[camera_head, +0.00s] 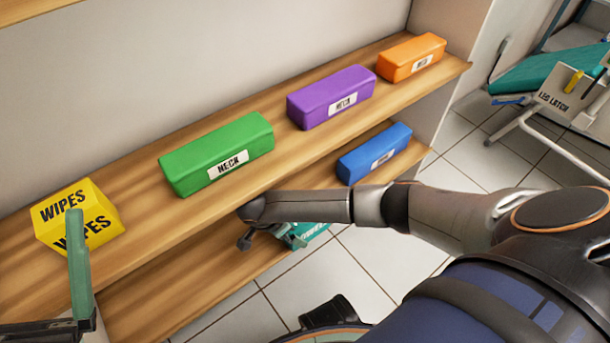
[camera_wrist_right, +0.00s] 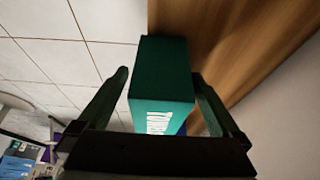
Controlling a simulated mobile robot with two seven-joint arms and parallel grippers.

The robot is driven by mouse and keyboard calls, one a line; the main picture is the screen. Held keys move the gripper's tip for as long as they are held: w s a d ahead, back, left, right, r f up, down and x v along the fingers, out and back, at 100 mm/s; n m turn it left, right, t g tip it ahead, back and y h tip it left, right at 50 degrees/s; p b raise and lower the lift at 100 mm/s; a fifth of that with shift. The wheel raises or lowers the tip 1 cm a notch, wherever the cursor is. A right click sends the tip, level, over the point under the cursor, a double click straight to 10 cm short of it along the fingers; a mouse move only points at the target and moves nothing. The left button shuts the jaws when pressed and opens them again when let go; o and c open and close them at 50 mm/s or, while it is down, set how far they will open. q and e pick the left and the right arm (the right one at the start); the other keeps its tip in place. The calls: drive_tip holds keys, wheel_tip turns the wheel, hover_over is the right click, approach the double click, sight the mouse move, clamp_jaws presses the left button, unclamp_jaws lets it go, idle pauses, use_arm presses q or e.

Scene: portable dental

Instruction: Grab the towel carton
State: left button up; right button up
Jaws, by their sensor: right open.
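The teal carton with a white label is on the lower shelf; in the head view only a part of it (camera_head: 308,233) shows behind my right arm. In the right wrist view the carton (camera_wrist_right: 163,75) stands between the two fingers of my right gripper (camera_wrist_right: 160,82), one finger on each side. The right gripper is open, with a gap at the left finger; the right finger is close to the carton, and I cannot tell if it touches. The label is too blurred to read fully. One finger of my left gripper (camera_head: 79,265) shows at the lower left, in front of the wipes box.
The upper shelf (camera_head: 140,252) holds a yellow wipes box (camera_head: 90,205), green (camera_head: 215,150), purple (camera_head: 330,95) and orange (camera_head: 410,57) boxes. A blue box (camera_head: 373,152) lies on the lower shelf. A teal chair (camera_head: 550,70) stands at right. Tiled floor (camera_head: 365,255) is open before the shelves.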

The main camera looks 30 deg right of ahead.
drive_tip(key=shift+d, duration=0.65)
drive_tip(key=d, duration=0.1)
drive_tip(key=d+b, duration=0.1)
drive_tip(key=d, duration=0.1)
drive_tip(key=d+f, duration=0.1)
drive_tip(key=shift+w+d+b, duration=0.25)
drive_tip(key=shift+d+b, duration=0.05)
drive_tip(key=shift+d, duration=0.1)
drive_tip(key=shift+f, duration=0.3)
drive_tip(key=c, duration=1.4)
